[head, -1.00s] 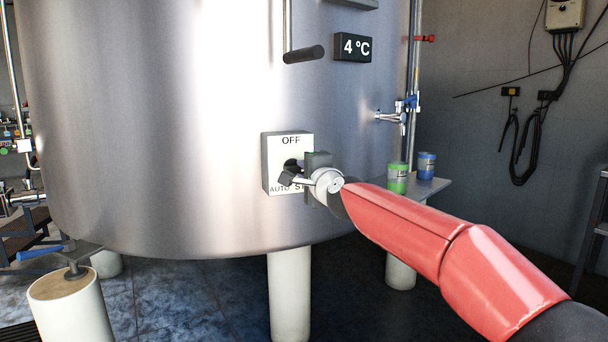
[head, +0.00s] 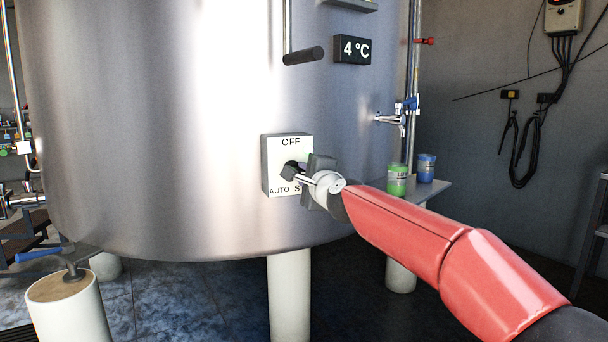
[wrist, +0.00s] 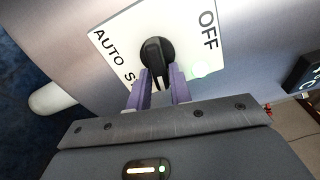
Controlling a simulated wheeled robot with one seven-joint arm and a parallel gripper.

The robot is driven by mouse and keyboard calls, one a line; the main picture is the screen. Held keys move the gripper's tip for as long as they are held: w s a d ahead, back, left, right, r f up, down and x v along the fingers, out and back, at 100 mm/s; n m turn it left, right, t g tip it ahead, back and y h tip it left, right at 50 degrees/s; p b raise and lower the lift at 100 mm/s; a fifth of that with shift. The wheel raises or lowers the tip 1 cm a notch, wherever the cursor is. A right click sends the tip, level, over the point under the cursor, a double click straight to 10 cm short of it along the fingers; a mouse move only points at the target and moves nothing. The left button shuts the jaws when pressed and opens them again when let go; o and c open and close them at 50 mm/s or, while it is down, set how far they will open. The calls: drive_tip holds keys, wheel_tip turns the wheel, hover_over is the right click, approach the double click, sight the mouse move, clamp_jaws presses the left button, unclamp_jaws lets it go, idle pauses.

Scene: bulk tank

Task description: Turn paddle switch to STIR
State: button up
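The paddle switch is a black knob with a raised paddle (wrist: 156,62) on a white plate (head: 275,160) on the steel tank. The plate is lettered OFF at the top and AUTO at lower left. The lower right label shows only an S, the rest hidden by my gripper. My gripper (wrist: 160,85) is in front of the plate, reaching in from the right in the head view. In the wrist view its two purple fingers stand apart, one on each side of the paddle. Narrow gaps seem to show beside the paddle tip; contact is hard to judge.
A handle bar (head: 304,55) and a 4 °C display (head: 352,49) are above the switch. A small tap (head: 392,118) sticks out at right. A green can (head: 397,180) and a blue can (head: 426,168) stand on a shelf (head: 432,188) behind my arm.

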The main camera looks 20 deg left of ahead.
drive_tip(key=shift+o, duration=1.4)
drive_tip(key=shift+d, duration=0.1)
drive_tip(key=b+v, duration=0.5)
drive_tip(key=v, duration=0.2)
drive_tip(key=shift+s+d, duration=0.2)
drive_tip(key=shift+s, duration=0.1)
